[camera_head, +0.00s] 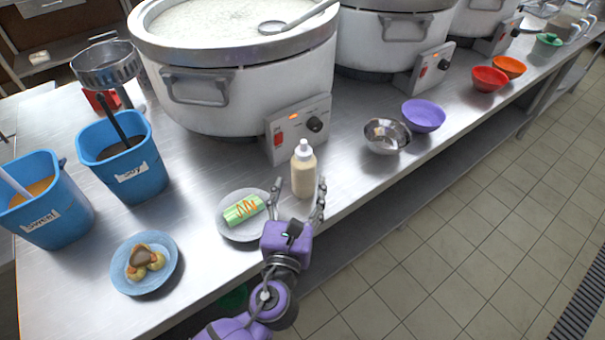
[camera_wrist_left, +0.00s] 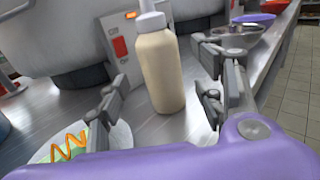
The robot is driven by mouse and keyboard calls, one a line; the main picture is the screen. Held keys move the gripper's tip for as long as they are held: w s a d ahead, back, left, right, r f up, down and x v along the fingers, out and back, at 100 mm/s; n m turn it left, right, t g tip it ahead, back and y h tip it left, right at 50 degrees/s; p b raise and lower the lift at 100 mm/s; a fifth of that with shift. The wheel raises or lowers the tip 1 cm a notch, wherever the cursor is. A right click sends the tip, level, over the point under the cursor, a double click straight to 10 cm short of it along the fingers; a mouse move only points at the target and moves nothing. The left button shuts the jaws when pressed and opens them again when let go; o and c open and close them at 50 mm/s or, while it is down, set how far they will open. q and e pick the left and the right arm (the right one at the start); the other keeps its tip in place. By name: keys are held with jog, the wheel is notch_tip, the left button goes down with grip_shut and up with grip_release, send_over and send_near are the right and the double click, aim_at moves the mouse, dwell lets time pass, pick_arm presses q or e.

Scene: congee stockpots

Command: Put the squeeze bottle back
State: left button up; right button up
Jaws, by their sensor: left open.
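The squeeze bottle (camera_head: 303,172), with a pale cream body and white cap, stands upright on the steel counter near its front edge, in front of the large pot's control box. It also shows in the left wrist view (camera_wrist_left: 161,70). My left gripper (camera_head: 298,196) is open, with one finger to each side of the bottle. In the left wrist view the fingers (camera_wrist_left: 160,100) look apart from the bottle, with a clear gap on the left. My right gripper does not show.
A grey plate (camera_head: 233,232) with a green, sauce-striped roll lies just left of the gripper. A blue plate (camera_head: 127,282) of food and blue tubs (camera_head: 140,178) stand farther left. A metal bowl (camera_head: 387,137) and purple bowl (camera_head: 424,115) stand right. A large pot (camera_head: 235,85) stands behind.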

pick_arm(q)
jog(key=s, duration=0.5)
jog(key=shift+s+a+b, duration=0.3)
jog(key=shift+s+a, duration=0.05)
jog(key=shift+a, duration=0.05)
